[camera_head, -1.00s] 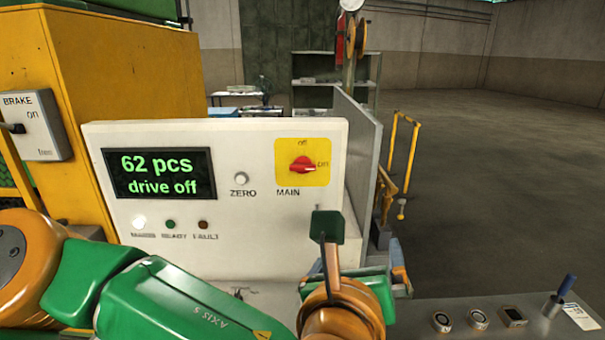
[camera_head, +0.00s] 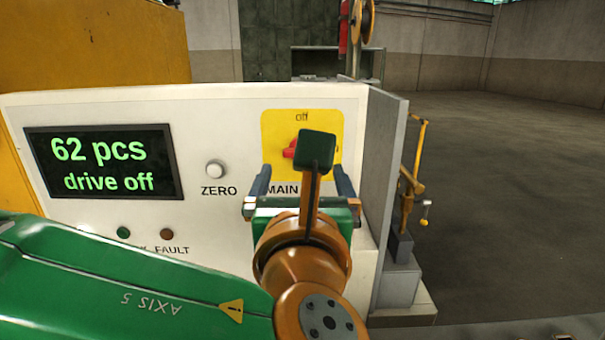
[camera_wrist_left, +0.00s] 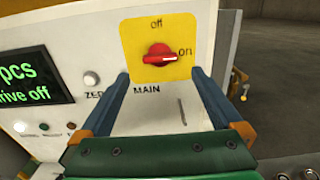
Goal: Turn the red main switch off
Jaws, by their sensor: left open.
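The red main switch (camera_wrist_left: 158,57) sits on a yellow plate (camera_wrist_left: 130,38) marked "off" at the top and "on" at the right. In the left wrist view its white-marked end points right, toward "on". In the head view the switch (camera_head: 289,150) is mostly hidden behind a green block on my arm. My left gripper (camera_head: 303,175) is open in front of the panel, its fingers apart and just below the switch. In the wrist view the open fingers (camera_wrist_left: 158,80) reach up on either side of the "MAIN" label, with nothing between them. My right gripper is not in view.
The white control panel (camera_head: 235,120) carries a display (camera_head: 103,163) reading "62 pcs, drive off" and a round ZERO button (camera_head: 215,169) left of the switch. A grey side plate (camera_head: 385,170) bounds the panel at the right. A yellow rail (camera_head: 412,170) stands beyond it.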

